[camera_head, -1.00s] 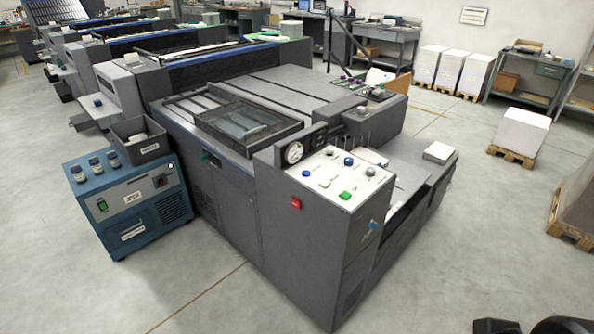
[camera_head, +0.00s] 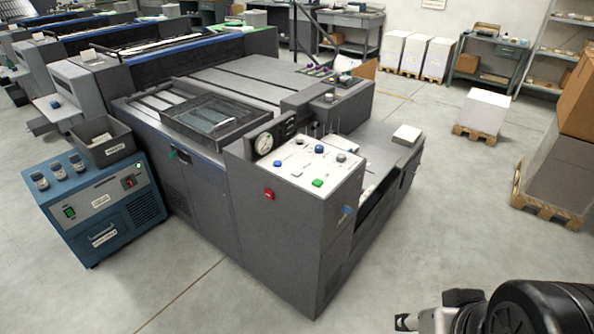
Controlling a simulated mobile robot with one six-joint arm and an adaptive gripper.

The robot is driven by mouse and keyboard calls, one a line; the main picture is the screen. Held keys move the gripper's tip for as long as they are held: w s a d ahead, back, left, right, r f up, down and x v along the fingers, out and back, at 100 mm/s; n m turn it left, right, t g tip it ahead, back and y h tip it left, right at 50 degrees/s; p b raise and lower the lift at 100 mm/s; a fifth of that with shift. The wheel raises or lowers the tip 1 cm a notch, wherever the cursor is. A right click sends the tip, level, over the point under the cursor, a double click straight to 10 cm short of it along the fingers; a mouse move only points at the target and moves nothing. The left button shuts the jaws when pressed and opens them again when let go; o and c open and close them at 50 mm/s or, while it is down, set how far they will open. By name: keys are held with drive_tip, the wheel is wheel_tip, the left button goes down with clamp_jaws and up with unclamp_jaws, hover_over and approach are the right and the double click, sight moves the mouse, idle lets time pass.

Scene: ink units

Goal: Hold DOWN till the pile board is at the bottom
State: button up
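The grey press console (camera_head: 290,210) stands in the middle of the view. Its white sloping top panel (camera_head: 305,163) carries blue, green, white and grey buttons or knobs, and a round gauge (camera_head: 264,144) is beside it. A red button (camera_head: 269,194) and a blue knob (camera_head: 346,210) are on the console's sides. No label reads DOWN legibly. The pile board cannot be made out; the recess (camera_head: 377,190) right of the console is dark and partly hidden. My gripper (camera_head: 403,322) shows at the bottom edge, right of and apart from the console; its fingers are too cut off to judge.
A blue cabinet (camera_head: 105,208) with bottles and a grey bin (camera_head: 103,140) stands left of the press. A white stack (camera_head: 407,133) lies on the press's right end. Pallets with a white pile (camera_head: 484,110) and a grey pile (camera_head: 556,166) stand right. Floor between is clear.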

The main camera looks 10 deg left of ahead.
clamp_jaws()
idle(0.3)
idle(1.2)
